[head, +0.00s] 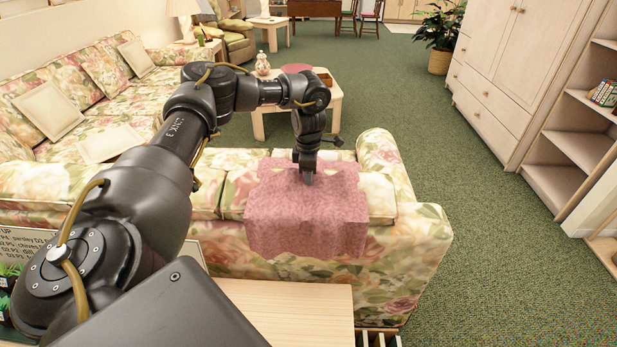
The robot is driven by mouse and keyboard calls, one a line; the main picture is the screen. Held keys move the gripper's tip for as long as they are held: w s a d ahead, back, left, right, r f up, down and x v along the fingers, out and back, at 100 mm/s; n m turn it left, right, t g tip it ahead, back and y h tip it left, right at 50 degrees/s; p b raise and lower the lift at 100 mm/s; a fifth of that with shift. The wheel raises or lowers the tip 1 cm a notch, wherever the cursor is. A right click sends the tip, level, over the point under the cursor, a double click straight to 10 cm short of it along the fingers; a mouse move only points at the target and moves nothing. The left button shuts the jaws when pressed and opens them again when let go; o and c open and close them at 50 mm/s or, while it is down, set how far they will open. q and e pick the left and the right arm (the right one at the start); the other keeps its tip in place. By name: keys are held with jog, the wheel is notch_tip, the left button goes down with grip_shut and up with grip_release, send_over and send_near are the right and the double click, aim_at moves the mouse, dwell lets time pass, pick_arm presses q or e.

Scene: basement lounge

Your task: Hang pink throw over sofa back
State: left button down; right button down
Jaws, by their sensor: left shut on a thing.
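The pink throw (300,225) lies draped over the back of the floral sofa (405,245). Its near part hangs down the side of the sofa back that faces me, and its far part reaches over the top toward the seat. My left gripper (307,178) points down at the upper middle of the throw and is shut on it. The fingertips are small and partly lost against the cloth. My right gripper is not in view.
A light wooden surface (290,305) is close in front of me, below the sofa back. A low table (330,95) stands beyond the sofa. A wardrobe (515,70) and shelves (570,145) line the right side. Green carpet (480,240) is clear between.

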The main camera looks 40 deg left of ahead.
pick_arm(q)
jog(key=c, duration=1.1)
grip_release()
jog(key=shift+o, duration=0.2)
jog(key=shift+r, duration=0.35)
notch_tip(320, 180, up, 10)
jog(key=shift+r+p, duration=0.15)
jog(key=shift+p, duration=0.2)
